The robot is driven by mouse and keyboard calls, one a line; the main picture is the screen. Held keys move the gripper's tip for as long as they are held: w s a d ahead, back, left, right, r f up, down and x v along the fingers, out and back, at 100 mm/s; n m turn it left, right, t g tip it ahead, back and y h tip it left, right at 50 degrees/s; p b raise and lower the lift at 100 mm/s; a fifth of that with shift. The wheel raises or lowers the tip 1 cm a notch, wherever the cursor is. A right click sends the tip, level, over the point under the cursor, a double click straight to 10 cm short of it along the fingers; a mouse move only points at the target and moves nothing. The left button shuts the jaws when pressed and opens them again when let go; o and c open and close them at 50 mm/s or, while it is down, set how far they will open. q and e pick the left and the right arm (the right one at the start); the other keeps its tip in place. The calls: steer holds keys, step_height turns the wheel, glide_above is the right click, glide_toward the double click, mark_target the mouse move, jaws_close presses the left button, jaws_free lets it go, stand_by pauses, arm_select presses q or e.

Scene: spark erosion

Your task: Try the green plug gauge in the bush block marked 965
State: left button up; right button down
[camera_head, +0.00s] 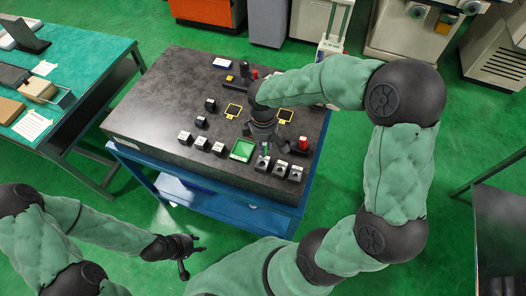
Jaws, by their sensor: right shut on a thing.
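My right gripper (265,146) points down over the front of the dark surface plate. It is shut on the green plug gauge (265,150), of which only a small green part shows between the fingers. The gauge is just above or behind the leftmost of three grey bush blocks (262,162); I cannot tell whether it touches it. The other two bush blocks (279,168) (295,174) stand to the right in a row. Their markings are too small to read, so I cannot tell which is 965. My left gripper (193,254) is open and empty, low in front of the blue stand.
A green tray (242,151) lies left of the bush blocks. Several white-faced blocks (201,143) stand further left. A red-topped piece (303,142) stands behind the right blocks. The plate's left part (150,110) is clear.

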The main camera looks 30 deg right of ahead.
steer(key=shift+w+a+r, duration=0.1)
steer(key=shift+a+r, duration=0.05)
steer(key=shift+a, duration=0.1)
steer(key=shift+b, duration=0.35)
steer(key=shift+f+b, duration=1.5)
steer(key=shift+f, duration=0.5)
steer(key=shift+f+b, duration=0.45)
steer(key=shift+f, duration=0.25)
steer(key=shift+f+b, duration=0.7)
steer(key=shift+f, duration=0.4)
steer(key=shift+r, duration=0.1)
stand_by(0.9)
steer(key=shift+r+p, duration=2.05)
steer(key=shift+r, duration=0.4)
steer(key=shift+f, duration=0.1)
